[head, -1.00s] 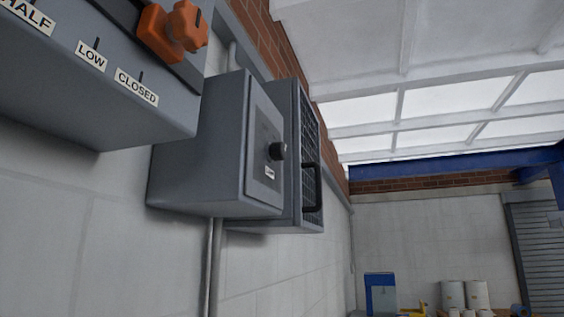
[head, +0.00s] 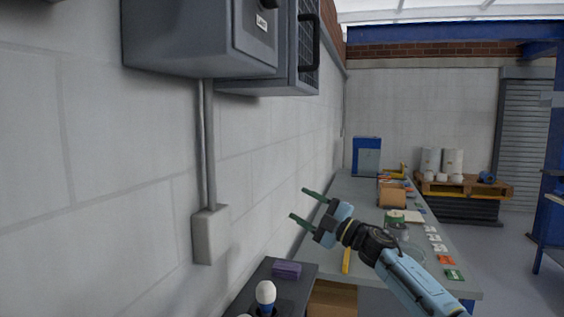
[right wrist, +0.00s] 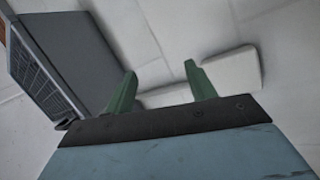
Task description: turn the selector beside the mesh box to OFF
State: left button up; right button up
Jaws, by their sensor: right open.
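The selector (head: 268,4) is a dark knob on the front of a grey box (head: 180,40), cut off by the top edge of the head view. A small white label (head: 262,22) sits below it, too small to read. The mesh box (head: 308,45), with a black handle (head: 316,42), is just to its right; its mesh also shows at the left of the right wrist view (right wrist: 38,78). My right gripper (head: 298,203) is open and empty, below both boxes and apart from them. Its green fingers (right wrist: 160,72) hold nothing. My left gripper is out of view.
A conduit (head: 208,150) runs down the white wall to a pale junction box (head: 211,235). A long workbench (head: 345,195) with cartons and small parts lies below my right arm. A dark surface at the bottom holds a purple block (head: 287,270).

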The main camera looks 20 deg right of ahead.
jog(key=s+a+r+n+g+y+p, duration=0.1)
jog(key=s+r+n+g+y, duration=0.3)
jog(key=r, duration=0.9)
jog(key=s+a+r+n+g, duration=0.15)
jog(key=s+r+n, duration=0.55)
jog(key=r, duration=0.7)
jog(key=s+d+r+n+g+h+p, duration=0.1)
jog(key=s+d+r+n+h, duration=0.15)
jog(key=s+r+n, duration=0.75)
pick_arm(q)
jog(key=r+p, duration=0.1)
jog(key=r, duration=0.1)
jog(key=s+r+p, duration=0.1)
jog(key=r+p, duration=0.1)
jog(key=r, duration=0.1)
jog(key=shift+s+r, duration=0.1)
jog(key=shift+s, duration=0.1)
pick_arm(e)
jog(key=w+a+r+m, duration=0.2)
jog(key=a, duration=0.3)
jog(key=w+a+r+m, duration=0.2)
jog(key=a, duration=0.4)
jog(key=shift+w+r, duration=0.3)
jog(key=shift+r, duration=0.05)
jog(key=shift+h, duration=0.25)
jog(key=c, duration=1)
jog(key=shift+o, duration=0.2)
